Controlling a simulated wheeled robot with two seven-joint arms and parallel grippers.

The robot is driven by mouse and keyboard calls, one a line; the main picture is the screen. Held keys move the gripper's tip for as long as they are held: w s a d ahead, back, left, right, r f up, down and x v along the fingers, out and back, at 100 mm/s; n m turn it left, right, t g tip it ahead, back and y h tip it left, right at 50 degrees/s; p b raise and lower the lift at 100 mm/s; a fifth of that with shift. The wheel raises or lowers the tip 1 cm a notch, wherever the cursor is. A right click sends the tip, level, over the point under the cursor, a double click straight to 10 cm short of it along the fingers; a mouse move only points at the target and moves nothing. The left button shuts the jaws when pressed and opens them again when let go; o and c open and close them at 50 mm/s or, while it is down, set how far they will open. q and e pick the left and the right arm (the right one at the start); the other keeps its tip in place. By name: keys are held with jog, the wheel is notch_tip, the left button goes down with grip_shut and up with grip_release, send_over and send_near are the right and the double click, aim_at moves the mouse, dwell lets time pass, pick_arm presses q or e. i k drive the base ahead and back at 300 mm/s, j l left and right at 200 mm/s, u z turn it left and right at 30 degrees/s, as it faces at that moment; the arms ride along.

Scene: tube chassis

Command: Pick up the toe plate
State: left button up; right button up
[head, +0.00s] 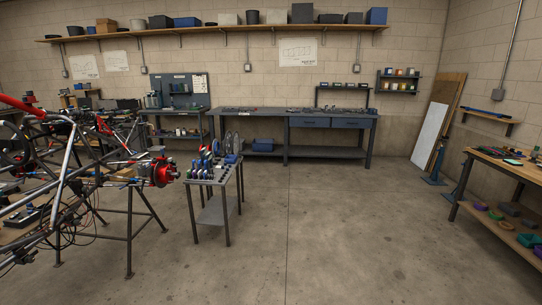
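I cannot pick out the toe plate with certainty at this size. A small dark tool stand (222,180) stands left of centre, with several coloured-handled tools (203,168) in its top. Grey upright plate-like or disc-like pieces (230,145) stand at the back of its top; their kind is too small to tell. The tube chassis (62,185) rests on stands at the left, with a red hub part (163,172) facing the tool stand. Neither of my grippers shows in the head view.
A long workbench (290,117) runs along the back wall under a high shelf (210,29). A wooden bench (515,168) with small parts stands at the right, near leaning boards (430,135). The concrete floor (330,220) in the middle is clear.

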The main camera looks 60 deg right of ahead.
aim_at(203, 151)
jog(key=z, duration=1.4)
jog(key=u, duration=2.5)
jog(key=z, duration=2.5)
jog(key=i+l+z, duration=0.25)
jog(key=i, duration=0.25)
jog(key=i+z, duration=0.25)
jog(key=i, duration=0.2)
jog(key=i+l+z, duration=0.15)
jog(key=i, duration=2.8)
